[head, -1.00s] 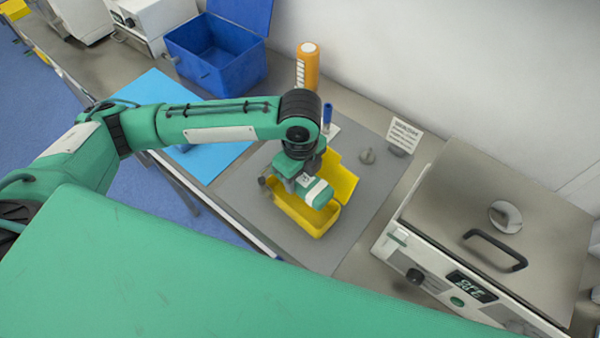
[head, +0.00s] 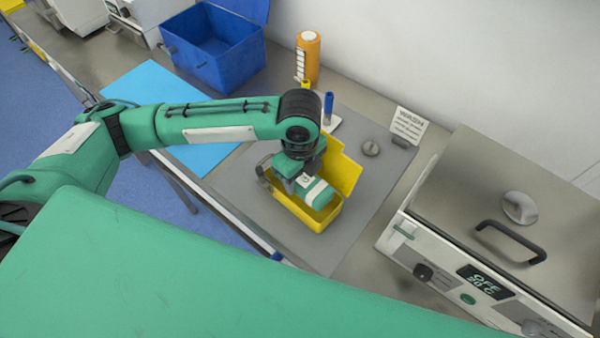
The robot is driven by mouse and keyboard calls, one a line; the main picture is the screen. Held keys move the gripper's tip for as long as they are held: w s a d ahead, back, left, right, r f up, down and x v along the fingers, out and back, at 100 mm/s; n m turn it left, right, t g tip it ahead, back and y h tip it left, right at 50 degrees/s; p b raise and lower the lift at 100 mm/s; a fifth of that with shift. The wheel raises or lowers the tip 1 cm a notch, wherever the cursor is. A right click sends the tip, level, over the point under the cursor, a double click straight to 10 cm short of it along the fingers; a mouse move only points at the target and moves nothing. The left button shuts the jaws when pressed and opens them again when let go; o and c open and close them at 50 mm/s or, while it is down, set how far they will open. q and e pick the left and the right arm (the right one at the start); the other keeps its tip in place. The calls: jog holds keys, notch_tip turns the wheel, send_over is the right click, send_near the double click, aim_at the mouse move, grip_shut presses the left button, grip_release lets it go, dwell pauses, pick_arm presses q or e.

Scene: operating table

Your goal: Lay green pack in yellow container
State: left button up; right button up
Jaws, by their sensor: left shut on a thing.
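The yellow container (head: 328,219) stands with its lid open on the grey mat, in the middle of the head view. The green pack (head: 319,195), with a white band, is at the container's opening, its lower part partly inside the rim. My left gripper (head: 297,185) is above the container and shut on the green pack, pointing down. The fingertips are partly hidden by the arm and pack. I cannot tell whether the pack touches the container floor. My right gripper is out of view.
A blue open box (head: 215,50) and an orange bottle (head: 308,55) stand behind. A lidded metal bath (head: 490,215) stands further right. A blue sheet (head: 150,85) lies left.

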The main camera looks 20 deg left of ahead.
pick_arm(q)
jog(key=shift+f, duration=0.2)
jog(key=o, duration=1.2)
jog(key=shift+o, duration=0.3)
jog(key=shift+p, duration=0.3)
notch_tip(320, 180, up, 10)
jog(key=p, duration=1.1)
